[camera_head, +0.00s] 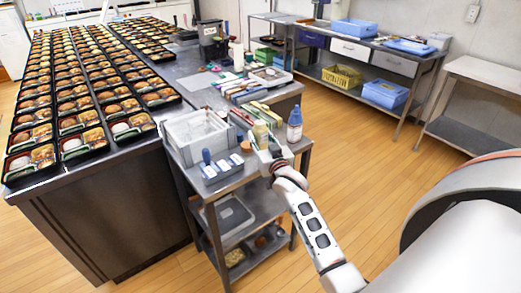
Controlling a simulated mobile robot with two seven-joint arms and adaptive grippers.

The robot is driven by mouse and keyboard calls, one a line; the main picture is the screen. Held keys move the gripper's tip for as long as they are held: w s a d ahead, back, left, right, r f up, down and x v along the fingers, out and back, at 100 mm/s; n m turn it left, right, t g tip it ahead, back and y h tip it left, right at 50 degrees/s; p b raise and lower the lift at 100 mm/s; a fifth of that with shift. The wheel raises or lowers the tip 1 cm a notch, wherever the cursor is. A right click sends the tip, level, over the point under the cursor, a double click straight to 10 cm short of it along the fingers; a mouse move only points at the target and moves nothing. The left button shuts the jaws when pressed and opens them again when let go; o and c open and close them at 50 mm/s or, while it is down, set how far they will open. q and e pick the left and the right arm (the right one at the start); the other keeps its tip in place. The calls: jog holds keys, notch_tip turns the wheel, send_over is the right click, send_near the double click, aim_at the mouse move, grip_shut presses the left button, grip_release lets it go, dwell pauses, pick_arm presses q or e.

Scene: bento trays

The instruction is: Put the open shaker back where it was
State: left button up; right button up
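A pale cream bottle-shaped container (261,131), which may be the shaker, stands upright in the picture at the right part of the small steel cart top (226,184). I cannot make out whether its top is open. My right gripper (266,156) is at the cart's right side, just in front of and below this container in the picture. Its fingers are too small and overlapped to tell whether they are open or shut, or whether they touch the container. My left gripper is not in view.
A clear bin (198,135) and a blue-and-white rack (221,169) crowd the cart's left. A small brown round item (245,146) lies between. Bento trays (81,144) cover the long counter. Open floor lies right.

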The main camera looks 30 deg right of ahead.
aim_at(261, 148)
jog(key=shift+f+b, duration=0.35)
jog(key=shift+f, duration=2.05)
jog(key=shift+f, duration=0.15)
jog(key=o, duration=0.6)
jog(key=shift+s, duration=0.1)
jog(key=v, duration=1.2)
jog(key=s+a+f+n+g+y, duration=0.6)
jog(key=s+a+f+n+y, duration=0.1)
jog(key=s+a+f, duration=1.2)
jog(key=s+f, duration=0.2)
jog(key=s, duration=0.1)
jog(key=shift+a+g, duration=0.3)
jog(key=shift+a, duration=0.1)
